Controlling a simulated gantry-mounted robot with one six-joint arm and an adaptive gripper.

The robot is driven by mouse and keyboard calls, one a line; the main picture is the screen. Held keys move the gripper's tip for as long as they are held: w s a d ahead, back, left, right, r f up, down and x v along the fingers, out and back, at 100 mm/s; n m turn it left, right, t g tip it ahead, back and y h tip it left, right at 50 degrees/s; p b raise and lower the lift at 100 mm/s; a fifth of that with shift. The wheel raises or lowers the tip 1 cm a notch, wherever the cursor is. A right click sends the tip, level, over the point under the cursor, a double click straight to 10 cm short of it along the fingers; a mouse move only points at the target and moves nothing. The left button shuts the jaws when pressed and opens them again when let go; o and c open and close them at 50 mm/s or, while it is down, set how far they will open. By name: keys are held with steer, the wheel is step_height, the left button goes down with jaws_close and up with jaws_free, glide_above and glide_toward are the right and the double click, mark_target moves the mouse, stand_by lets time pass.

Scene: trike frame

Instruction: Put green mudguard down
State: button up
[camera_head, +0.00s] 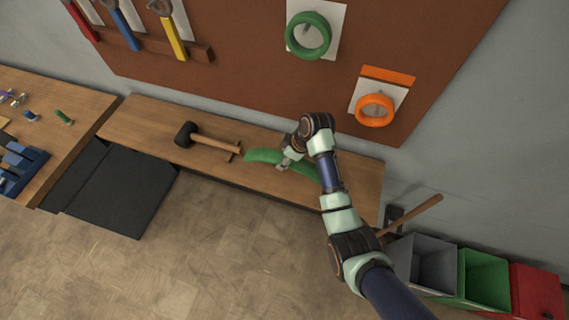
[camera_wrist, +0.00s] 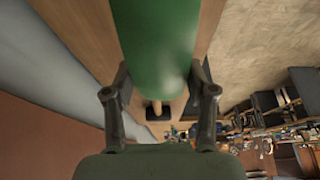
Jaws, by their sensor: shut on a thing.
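The green mudguard (camera_head: 264,156) is a curved green strip over the wooden bench (camera_head: 353,173), right of the mallet. My gripper (camera_head: 287,162) is shut on the green mudguard near its middle. In the wrist view the mudguard (camera_wrist: 155,45) runs between the two fingers of my gripper (camera_wrist: 159,90) toward the top edge. Whether the mudguard touches the bench top or hangs just above it, I cannot tell. Part of the mudguard is hidden behind my arm and gripper.
A black-headed mallet (camera_head: 207,138) lies on the bench to the left. A brown pegboard (camera_head: 230,60) with green (camera_head: 308,36) and orange rings (camera_head: 375,110) rises behind. A long-handled hammer (camera_head: 410,215) and grey (camera_head: 428,262), green (camera_head: 480,275) and red bins (camera_head: 535,290) stand right.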

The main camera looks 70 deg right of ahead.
steer(key=shift+f, duration=2.1)
steer(key=shift+f+b, duration=0.15)
steer(key=shift+b, duration=0.2)
steer(key=o, duration=1.3)
steer(key=p+v, duration=0.1)
steer(key=v, duration=1.1)
steer(key=shift+p, duration=0.4)
